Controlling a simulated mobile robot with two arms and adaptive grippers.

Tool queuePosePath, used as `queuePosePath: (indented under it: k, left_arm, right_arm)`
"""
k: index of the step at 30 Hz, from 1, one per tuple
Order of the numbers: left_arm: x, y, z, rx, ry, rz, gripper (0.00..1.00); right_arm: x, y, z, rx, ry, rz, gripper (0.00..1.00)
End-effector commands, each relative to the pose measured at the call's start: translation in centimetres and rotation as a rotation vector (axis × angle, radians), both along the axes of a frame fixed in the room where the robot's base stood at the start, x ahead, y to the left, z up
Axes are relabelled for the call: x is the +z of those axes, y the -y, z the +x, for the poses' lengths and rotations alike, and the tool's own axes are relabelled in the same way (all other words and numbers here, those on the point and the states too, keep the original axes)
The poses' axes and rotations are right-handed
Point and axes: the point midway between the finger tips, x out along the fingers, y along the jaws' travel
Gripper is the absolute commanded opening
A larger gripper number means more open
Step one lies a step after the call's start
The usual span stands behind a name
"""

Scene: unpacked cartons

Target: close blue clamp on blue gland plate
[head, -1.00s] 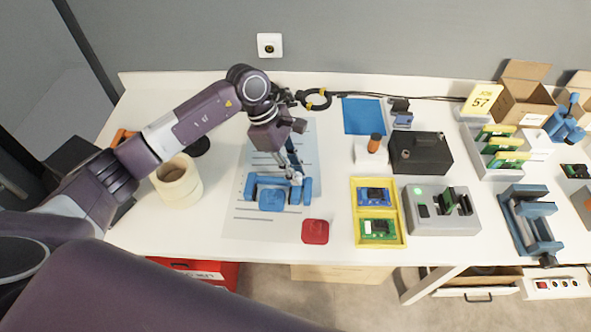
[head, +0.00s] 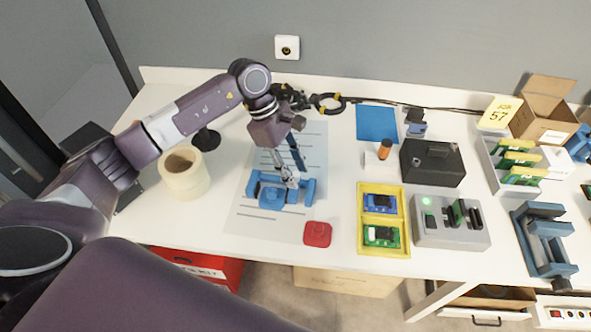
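A blue gland plate fixture (head: 271,198) lies on a printed sheet at the middle left of the table, with a squarish blue block between blue side pieces. A narrow upright blue bar (head: 297,157), possibly the clamp's lever, stands behind it, partly hidden by the gripper. My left gripper (head: 289,183) points down at the fixture's back right, with its fingers close to the blue parts. The fingers are too small and overlapped to tell whether they are open, shut or touching. My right gripper is not in view.
A red block (head: 317,234) lies to the front right of the fixture. A yellow tray (head: 371,219) with circuit boards, a grey device (head: 451,232) and a black box (head: 432,162) stand to the right. A tape roll (head: 184,175) stands at left. The front of the sheet is clear.

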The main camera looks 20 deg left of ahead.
Motion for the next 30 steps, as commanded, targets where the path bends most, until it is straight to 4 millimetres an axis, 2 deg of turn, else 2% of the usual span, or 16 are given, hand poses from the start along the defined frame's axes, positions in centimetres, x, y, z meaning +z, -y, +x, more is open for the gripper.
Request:
queuePosePath:
  k: [3, 8, 11, 24, 30]
  left_arm:
    - [0.0, 0.0, 0.0, 0.000, 0.000, 0.000, 0.33]
    - [0.4, -0.2, 0.0, 0.000, 0.001, 0.001, 0.33]
    - [1.6, -0.7, 0.2, 0.002, 0.005, 0.002, 0.33]
    - [9.5, -3.9, 0.3, 0.002, 0.002, 0.000, 0.33]
    - [11.0, -4.6, 0.2, 0.001, 0.001, 0.001, 0.33]
  right_arm:
    - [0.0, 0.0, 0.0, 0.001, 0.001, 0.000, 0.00]
    - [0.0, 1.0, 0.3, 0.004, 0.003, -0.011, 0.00]
    - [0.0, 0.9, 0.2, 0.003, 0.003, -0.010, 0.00]
    - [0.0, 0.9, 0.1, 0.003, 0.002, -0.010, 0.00]
    - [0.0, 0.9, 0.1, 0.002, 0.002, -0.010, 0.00]
